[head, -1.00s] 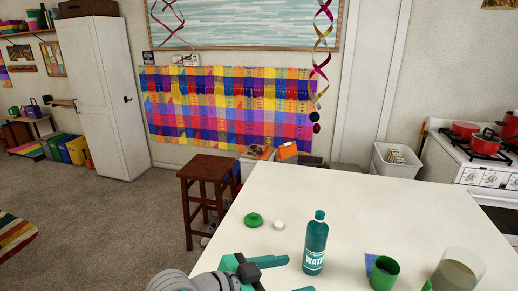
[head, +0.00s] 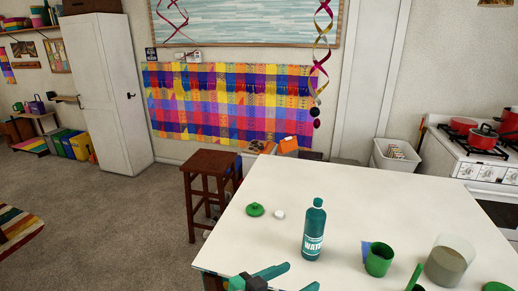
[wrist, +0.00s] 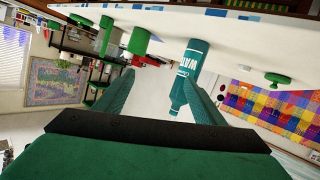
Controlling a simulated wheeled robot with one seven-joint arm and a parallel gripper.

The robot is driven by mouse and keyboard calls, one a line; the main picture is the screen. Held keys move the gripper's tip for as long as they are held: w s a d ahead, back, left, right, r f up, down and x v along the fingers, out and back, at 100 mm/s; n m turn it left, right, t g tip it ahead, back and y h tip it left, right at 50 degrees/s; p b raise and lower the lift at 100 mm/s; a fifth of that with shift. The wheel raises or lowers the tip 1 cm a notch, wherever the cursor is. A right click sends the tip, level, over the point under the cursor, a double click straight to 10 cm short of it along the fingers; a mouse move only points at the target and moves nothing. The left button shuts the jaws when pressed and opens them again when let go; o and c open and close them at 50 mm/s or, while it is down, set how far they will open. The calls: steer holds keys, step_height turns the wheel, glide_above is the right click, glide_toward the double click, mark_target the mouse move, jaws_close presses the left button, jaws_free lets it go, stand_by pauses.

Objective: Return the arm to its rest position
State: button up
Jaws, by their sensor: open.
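My gripper (head: 303,276) shows at the bottom edge of the head view, over the front of the white table (head: 350,195). Its teal fingers are apart and nothing is between them. Most of my arm is out of the picture. In the wrist view, my gripper (wrist: 160,76) is open, and the view is turned far over. A teal water bottle (head: 314,232) stands upright on the table, beyond the fingers. It also shows in the wrist view (wrist: 190,70), partly behind the right finger.
A green cup (head: 379,260), a clear glass container (head: 448,262), a green lid (head: 255,210) and a small white cap (head: 279,215) are on the table. A brown stool (head: 209,170) stands by its left edge. Open floor (head: 110,230) lies left.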

steer(key=s+a+f+n+t+y, duration=0.25)
steer(key=s+f+n+y, duration=0.2)
steer(key=f, duration=0.65)
steer(key=s+a+f+n+t+y, duration=0.2)
steer(key=s+a+f+n+y, duration=0.3)
steer(key=f, duration=0.6)
steer(key=s+r+m+t+y, duration=0.1)
steer(key=s+r+t+y, duration=0.1)
steer(key=s, duration=2)
steer(key=shift+s+a, duration=0.3)
